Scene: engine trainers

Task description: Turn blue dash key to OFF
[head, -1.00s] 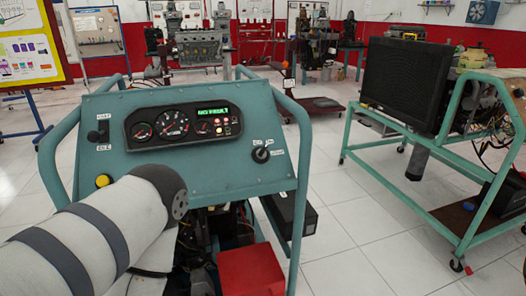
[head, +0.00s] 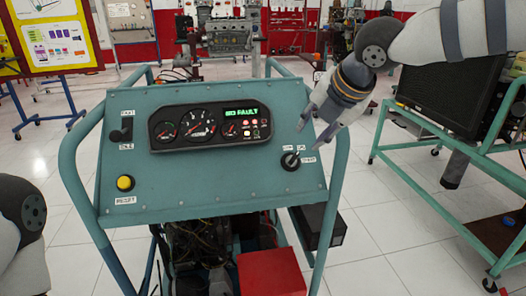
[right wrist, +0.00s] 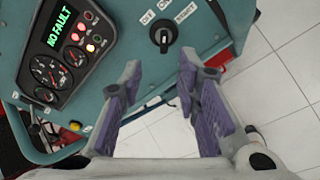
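The blue-green dash panel (head: 215,180) faces me in the head view. Its key (head: 290,160) is a black knob at the panel's right side, with small white labels around it. In the right wrist view the key (right wrist: 164,38) has a handle standing roughly upright, about in line with the middle label. My right gripper (head: 315,127) is open and empty, above and to the right of the key, apart from it. In the right wrist view its fingers (right wrist: 160,65) are spread below the key. My left gripper is out of view; only my left arm shows at the lower left.
A gauge cluster (head: 210,127) with a green display reading NO FAULT is left of the key. A lever switch (head: 122,130) and yellow button (head: 125,183) sit farther left. A tube frame (head: 336,190) borders the panel's right edge. Another engine stand (head: 440,210) is at the right.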

